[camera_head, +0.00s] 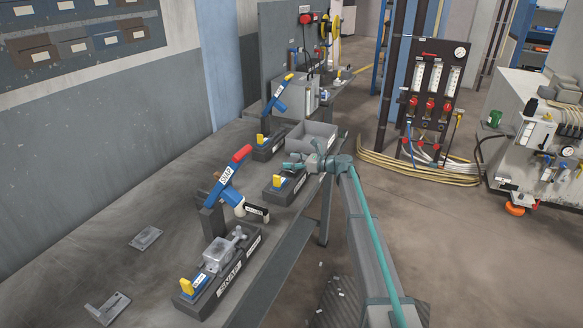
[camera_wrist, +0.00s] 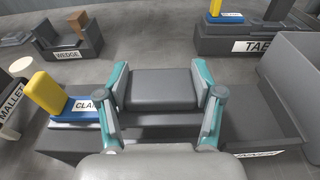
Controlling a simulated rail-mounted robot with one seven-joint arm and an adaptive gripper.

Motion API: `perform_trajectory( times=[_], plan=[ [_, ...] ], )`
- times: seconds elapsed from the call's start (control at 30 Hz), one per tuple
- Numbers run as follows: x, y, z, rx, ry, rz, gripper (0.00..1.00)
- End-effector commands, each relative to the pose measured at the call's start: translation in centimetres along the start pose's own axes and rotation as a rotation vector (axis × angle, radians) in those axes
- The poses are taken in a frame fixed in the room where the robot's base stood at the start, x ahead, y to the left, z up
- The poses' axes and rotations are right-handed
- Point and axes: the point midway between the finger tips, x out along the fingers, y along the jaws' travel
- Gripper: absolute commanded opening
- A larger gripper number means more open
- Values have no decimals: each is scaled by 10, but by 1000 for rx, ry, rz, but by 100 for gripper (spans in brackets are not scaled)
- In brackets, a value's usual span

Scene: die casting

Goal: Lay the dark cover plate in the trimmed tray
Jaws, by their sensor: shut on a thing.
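My gripper (camera_head: 298,163) is above the middle bench fixture in the head view. In the wrist view its teal fingers (camera_wrist: 160,80) are shut on a dark grey block-like piece (camera_wrist: 160,92), which I take for the cover plate. The piece is over a dark fixture base (camera_wrist: 75,143); I cannot tell whether it touches it. The fingers and arm hide it in the head view. An open grey tray (camera_head: 327,131) stands on the bench just behind my gripper; a grey wall, apparently the tray's (camera_wrist: 300,60), shows at the right of the wrist view.
A yellow and blue clamp (camera_wrist: 48,95) stands close left of the fingers. WEDGE (camera_wrist: 68,55) and TAB (camera_wrist: 255,45) fixtures lie beyond. The SNAP fixture (camera_head: 230,272) holds a grey casting (camera_head: 220,252). A red-tipped blue lever (camera_head: 228,177) rises nearby. A flat plate (camera_head: 146,238) lies left.

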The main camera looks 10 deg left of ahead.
Motion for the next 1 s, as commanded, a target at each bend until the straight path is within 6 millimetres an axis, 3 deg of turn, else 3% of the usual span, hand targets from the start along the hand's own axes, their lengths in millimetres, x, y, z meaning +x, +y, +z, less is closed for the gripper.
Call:
perform_trajectory(
  times=[0.17,0.4,0.77,0.8,0.93,1.0],
  plan=[
    [8,-9,-9,2,-2,0,2],
    [9,-6,-31,1,-3,0,2],
    [10,-6,-36,0,-3,0,2],
    [10,-6,-38,0,0,0,68],
    [10,-6,-37,0,0,0,89],
    [10,-6,-37,0,0,0,91]
  ],
)
